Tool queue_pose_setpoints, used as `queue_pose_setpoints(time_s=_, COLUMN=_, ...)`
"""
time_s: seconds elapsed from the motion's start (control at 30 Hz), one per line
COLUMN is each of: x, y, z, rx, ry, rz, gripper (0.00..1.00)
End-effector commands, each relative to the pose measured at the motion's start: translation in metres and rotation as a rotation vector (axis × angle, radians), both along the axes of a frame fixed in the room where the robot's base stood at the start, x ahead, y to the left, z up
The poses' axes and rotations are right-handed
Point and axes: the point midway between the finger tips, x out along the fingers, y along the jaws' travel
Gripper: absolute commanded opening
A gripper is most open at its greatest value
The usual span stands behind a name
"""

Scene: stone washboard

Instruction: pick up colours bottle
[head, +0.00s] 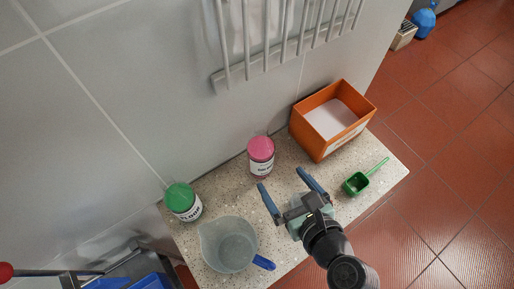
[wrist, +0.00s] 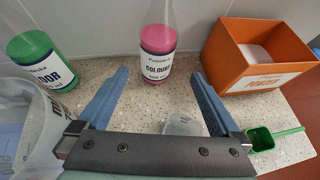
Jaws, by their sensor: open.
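The colours bottle (head: 261,157) is pink with a white label and stands upright on the speckled stone top by the wall. In the wrist view the bottle (wrist: 156,55) shows ahead between my fingers, its label reading "COLOURS" and its top cut off by the frame. My gripper (head: 281,178) is open and empty, with its blue fingers pointing toward the bottle. The fingertips are apart from the bottle, on its near side.
An orange box (head: 318,137) and a green scoop (head: 356,184) are right. A pale translucent object (wrist: 184,125) lies partly hidden below my gripper. A wall rack (head: 265,62) hangs above.

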Motion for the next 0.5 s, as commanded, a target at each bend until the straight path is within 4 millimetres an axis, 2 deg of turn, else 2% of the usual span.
queue_pose_setpoints(time_s=0.3, x=0.045, y=0.022, z=-0.027, rx=0.009, ry=0.003, rz=0.000, gripper=1.00)
queue_pose_setpoints(time_s=0.5, x=0.058, y=0.029, z=-0.035, rx=0.007, ry=0.003, rz=-0.001, gripper=1.00)
